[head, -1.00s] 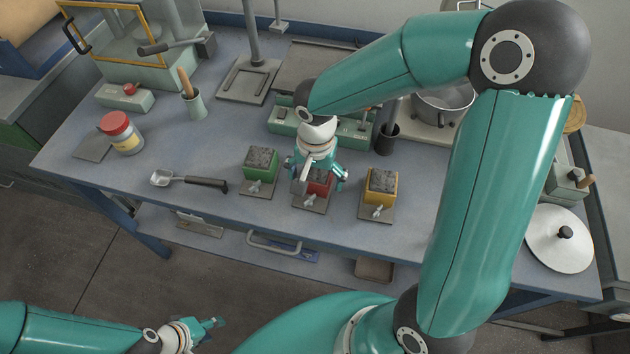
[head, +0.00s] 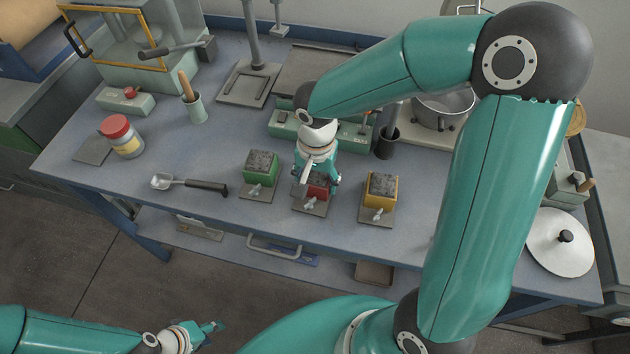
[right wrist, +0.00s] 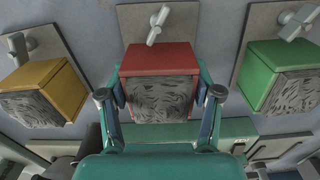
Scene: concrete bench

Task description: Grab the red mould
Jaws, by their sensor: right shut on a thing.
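The red mould (head: 318,190) sits on its grey base plate (head: 311,207) on the bench, between the green mould (head: 260,172) and the yellow mould (head: 382,190). My right gripper (head: 318,181) is over the red mould and partly hides it. In the right wrist view the red mould (right wrist: 158,62) with its dark, rough top lies between the two fingers of my right gripper (right wrist: 160,95), which are shut on its sides. My left gripper (head: 214,327) is low at the front left, off the bench and empty; its finger gap is too small to tell.
The green mould (right wrist: 277,75) and yellow mould (right wrist: 43,92) stand close on either side, each with a clamp on its plate. A dark cup (head: 386,143) stands behind.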

